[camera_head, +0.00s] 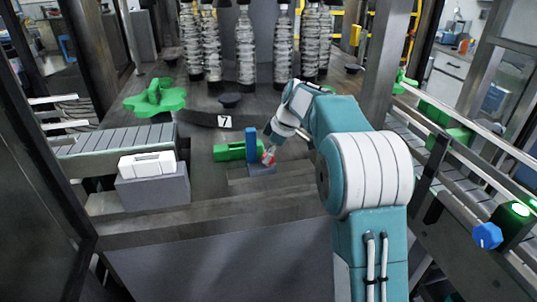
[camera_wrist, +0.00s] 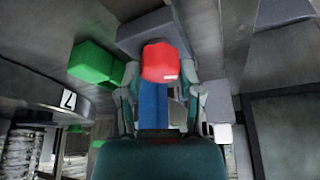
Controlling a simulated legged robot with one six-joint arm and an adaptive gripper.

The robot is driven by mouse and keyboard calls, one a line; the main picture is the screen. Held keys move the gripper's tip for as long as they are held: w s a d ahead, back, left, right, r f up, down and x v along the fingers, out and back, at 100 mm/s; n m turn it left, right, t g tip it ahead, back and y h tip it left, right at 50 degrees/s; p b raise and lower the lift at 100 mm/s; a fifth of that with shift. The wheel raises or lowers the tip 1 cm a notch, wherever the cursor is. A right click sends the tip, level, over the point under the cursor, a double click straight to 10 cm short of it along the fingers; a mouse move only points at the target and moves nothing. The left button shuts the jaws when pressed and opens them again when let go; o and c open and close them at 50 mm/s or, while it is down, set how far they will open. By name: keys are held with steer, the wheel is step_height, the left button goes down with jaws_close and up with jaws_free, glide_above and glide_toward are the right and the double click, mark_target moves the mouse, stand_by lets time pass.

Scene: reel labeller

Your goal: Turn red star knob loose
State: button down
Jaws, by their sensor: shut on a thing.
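The red star knob (camera_head: 269,156) is small in the head view, beside an upright blue post (camera_head: 251,145) above a grey block (camera_head: 262,169). In the wrist view the red knob (camera_wrist: 161,62) is large and faces the camera, with the blue post (camera_wrist: 153,106) running below it in the picture. My gripper (camera_head: 272,150) reaches down to the knob from the right. Its fingers (camera_wrist: 162,77) lie on both sides of the knob and are shut on it. The finger contact itself is partly hidden.
A green block (camera_head: 230,151) adjoins the blue post on the left. A white box on a grey block (camera_head: 155,190) stands at left, near a roller conveyor (camera_head: 115,140). A green star wheel (camera_head: 155,97) and several bottles (camera_head: 245,50) are behind. Another conveyor runs along the right.

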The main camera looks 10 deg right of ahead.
steer(key=n+g, duration=0.1)
steer(key=n, duration=0.3)
steer(key=shift+w+f+n+g, duration=0.1)
steer(key=shift+f+n+g, duration=0.1)
steer(key=shift+n+g, duration=0.15)
steer(key=n+g, duration=0.2)
steer(key=n, duration=0.3)
steer(key=shift+r+n, duration=0.1)
steer(key=shift+n, duration=0.15)
steer(key=shift+c, duration=1.3)
jaws_free()
steer(key=shift+w, duration=0.1)
